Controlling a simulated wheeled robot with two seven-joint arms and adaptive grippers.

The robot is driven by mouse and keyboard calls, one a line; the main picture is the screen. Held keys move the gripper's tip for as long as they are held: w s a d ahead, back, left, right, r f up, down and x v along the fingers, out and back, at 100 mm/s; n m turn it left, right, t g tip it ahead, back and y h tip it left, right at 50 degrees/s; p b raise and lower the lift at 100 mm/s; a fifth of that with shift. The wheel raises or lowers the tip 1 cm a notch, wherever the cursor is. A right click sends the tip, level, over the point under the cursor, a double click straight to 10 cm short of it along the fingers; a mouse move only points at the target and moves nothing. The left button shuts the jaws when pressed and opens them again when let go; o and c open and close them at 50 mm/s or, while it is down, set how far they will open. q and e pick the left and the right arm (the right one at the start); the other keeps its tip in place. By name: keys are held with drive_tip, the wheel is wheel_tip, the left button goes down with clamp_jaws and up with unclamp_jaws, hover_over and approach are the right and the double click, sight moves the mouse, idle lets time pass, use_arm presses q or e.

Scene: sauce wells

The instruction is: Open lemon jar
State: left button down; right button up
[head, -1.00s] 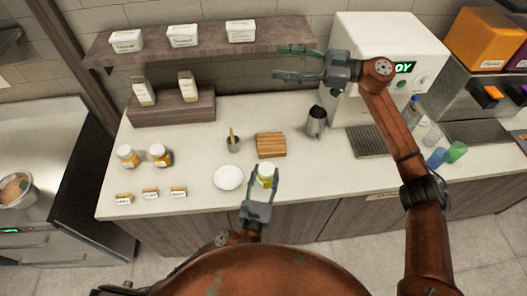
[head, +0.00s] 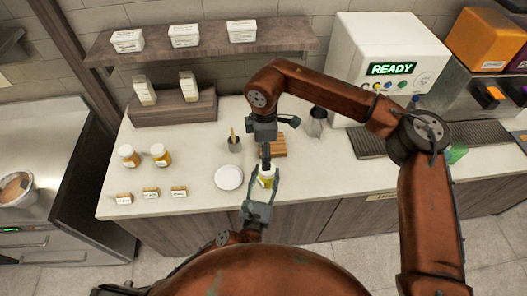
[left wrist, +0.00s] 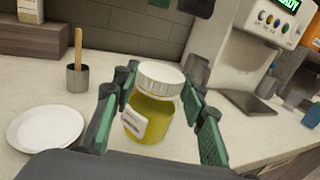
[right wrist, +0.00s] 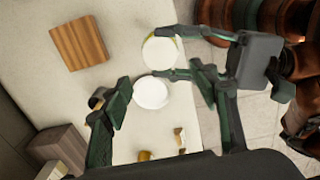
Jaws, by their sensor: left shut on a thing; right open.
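The lemon jar (head: 266,181), with yellow contents and a white lid, is upright at the counter's front edge. My left gripper (head: 262,187) is shut on the jar's body, a finger on each side. In the left wrist view the white lid (left wrist: 160,75) sits on the jar (left wrist: 148,122). My right gripper (head: 266,152) is open and empty above the jar, pointing down. Its fingers (right wrist: 152,90) show apart in the right wrist view, with the lid (right wrist: 159,53) beyond them and off toward the top. The right arm partly covers the jar's surroundings in the head view.
A white plate (head: 228,177) lies just left of the jar. A grey cup (head: 233,145) with a wooden stick and a wooden board (head: 279,147) stand behind it. Two amber jars (head: 128,156) and small labels are at left. A metal pitcher (head: 316,122) stands at right.

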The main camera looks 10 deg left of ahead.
sight(267, 176)
wheel_tip(267, 176, down, 8)
drive_tip(key=shift+r, duration=0.15)
idle(0.3)
drive_tip(key=shift+w, duration=0.1)
drive_tip(key=c, duration=1.1)
drive_tip(key=o, duration=1.2)
drive_tip(key=shift+c, duration=0.2)
